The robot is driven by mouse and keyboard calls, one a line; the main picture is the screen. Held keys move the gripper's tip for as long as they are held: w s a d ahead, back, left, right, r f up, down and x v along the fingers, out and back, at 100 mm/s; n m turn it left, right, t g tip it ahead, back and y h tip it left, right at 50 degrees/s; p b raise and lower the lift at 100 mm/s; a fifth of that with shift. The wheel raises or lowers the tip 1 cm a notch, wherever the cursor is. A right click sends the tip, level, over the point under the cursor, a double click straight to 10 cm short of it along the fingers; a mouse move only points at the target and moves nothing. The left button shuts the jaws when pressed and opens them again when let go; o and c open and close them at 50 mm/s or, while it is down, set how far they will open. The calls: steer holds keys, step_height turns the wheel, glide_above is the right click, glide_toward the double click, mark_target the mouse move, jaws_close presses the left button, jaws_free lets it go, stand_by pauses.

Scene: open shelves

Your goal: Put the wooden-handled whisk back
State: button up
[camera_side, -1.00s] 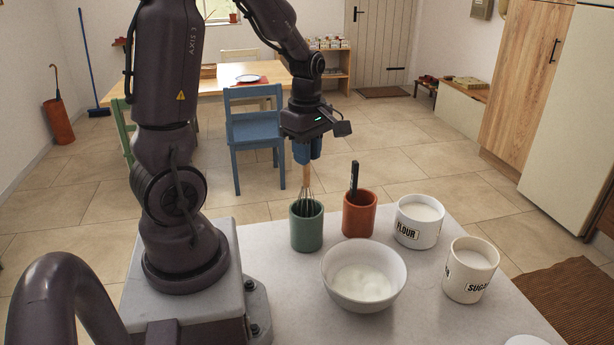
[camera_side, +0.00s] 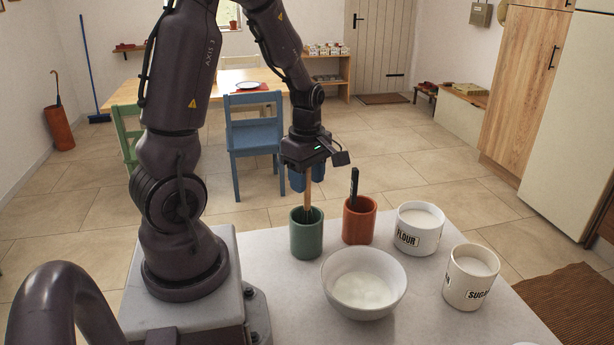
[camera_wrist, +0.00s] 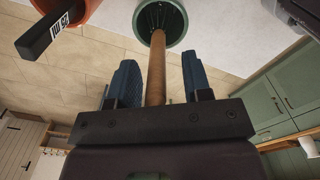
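The wooden-handled whisk (camera_side: 308,199) stands upright in the green crock (camera_side: 306,239), its wire end down inside and mostly hidden. In the wrist view its wooden handle (camera_wrist: 157,70) runs up from the green crock (camera_wrist: 171,45) between my fingers. My gripper (camera_side: 307,182) is above the green crock, its blue fingers on either side of the handle. The wrist view shows a gap between the handle and each finger of my gripper (camera_wrist: 160,75), so it is open.
An orange crock (camera_side: 359,225) with a black-handled tool (camera_side: 354,183) stands close at the right. A white bowl (camera_side: 364,300), a flour canister (camera_side: 418,235) and a sugar canister (camera_side: 470,285) stand on the pale counter (camera_side: 430,320). A blue chair (camera_side: 254,140) is behind.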

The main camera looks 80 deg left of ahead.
step_height(320, 180, up, 12)
steer(key=shift+f, duration=0.15)
steer(key=s+d+r+m+t, duration=0.1)
steer(key=d+r+m+t, duration=0.1)
steer(key=d+m, duration=0.7)
steer(key=s+d+r+m+t, duration=0.2)
steer(key=d+m, duration=0.8)
steer(key=m, duration=0.5)
step_height(320, 180, up, 2)
steer(key=shift+s+m+t, duration=0.25)
steer(key=shift+m+t, duration=0.05)
steer(key=shift+t, duration=0.5)
